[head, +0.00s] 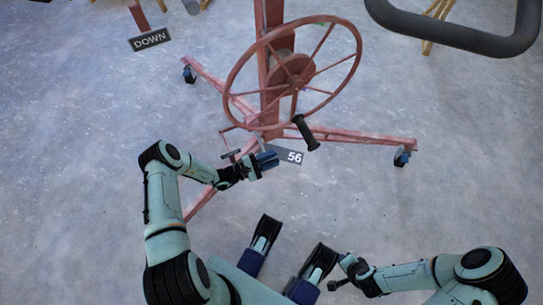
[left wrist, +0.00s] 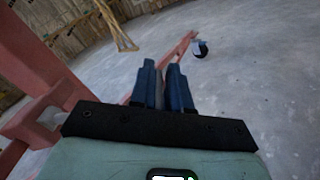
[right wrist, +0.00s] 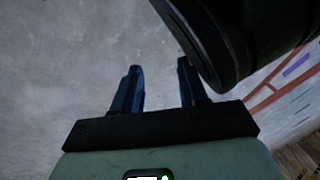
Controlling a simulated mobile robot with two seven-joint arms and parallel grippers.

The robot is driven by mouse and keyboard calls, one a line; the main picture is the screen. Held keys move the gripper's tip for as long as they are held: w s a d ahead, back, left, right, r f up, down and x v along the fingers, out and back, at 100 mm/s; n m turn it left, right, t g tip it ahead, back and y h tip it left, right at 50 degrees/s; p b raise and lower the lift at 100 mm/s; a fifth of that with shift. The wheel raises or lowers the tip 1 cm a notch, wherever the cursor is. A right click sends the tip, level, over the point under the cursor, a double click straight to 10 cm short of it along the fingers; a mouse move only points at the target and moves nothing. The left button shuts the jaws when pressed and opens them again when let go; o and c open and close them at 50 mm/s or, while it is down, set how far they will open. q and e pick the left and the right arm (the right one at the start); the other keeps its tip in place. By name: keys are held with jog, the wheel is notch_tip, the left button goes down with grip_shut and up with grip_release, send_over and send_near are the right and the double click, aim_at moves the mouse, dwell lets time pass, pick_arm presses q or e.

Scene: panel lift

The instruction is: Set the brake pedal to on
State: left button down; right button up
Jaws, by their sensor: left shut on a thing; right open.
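The red panel lift (head: 262,60) stands ahead with a large handwheel (head: 233,82) on its column. My left gripper (head: 268,160) is low beside the lift's base, in front of the column. Its blue fingers (left wrist: 165,88) are shut on a narrow grey part, seemingly the brake pedal (left wrist: 158,95), mostly hidden between them. Whether the pedal is on or off cannot be told. My right gripper (right wrist: 158,90) is open and empty, close to my own body and well away from the lift; it is small in the head view (head: 338,275).
A plate marked 56 (head: 292,157) is just right of the left gripper. A DOWN sign (head: 150,40) is at upper left. Base legs with casters (head: 402,157) spread over the floor. A dark rounded bar (head: 455,35) crosses the upper right. The concrete floor on the right is clear.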

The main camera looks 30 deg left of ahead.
pick_arm(q)
jog(key=shift+a+f, duration=0.45)
jog(key=shift+f, duration=0.2)
pick_arm(e)
jog(key=shift+s+d+f, duration=0.1)
jog(key=shift+s+f, duration=0.4)
jog(key=shift+s, duration=0.1)
pick_arm(q)
jog(key=c, duration=1.2)
grip_release()
jog(key=shift+d, duration=0.1)
jog(key=shift+s, duration=0.15)
jog(key=p+v, duration=0.1)
jog(key=v, duration=1.2)
pick_arm(e)
jog(key=shift+t, duration=0.5)
jog(key=w+r, duration=0.3)
jog(key=w, duration=0.1)
jog(key=shift+a+r, duration=0.3)
pick_arm(q)
jog(key=shift+r+p, duration=0.15)
jog(key=shift+p, duration=0.2)
pick_arm(e)
jog(key=shift+s+r, duration=0.1)
jog(key=shift+s, duration=0.05)
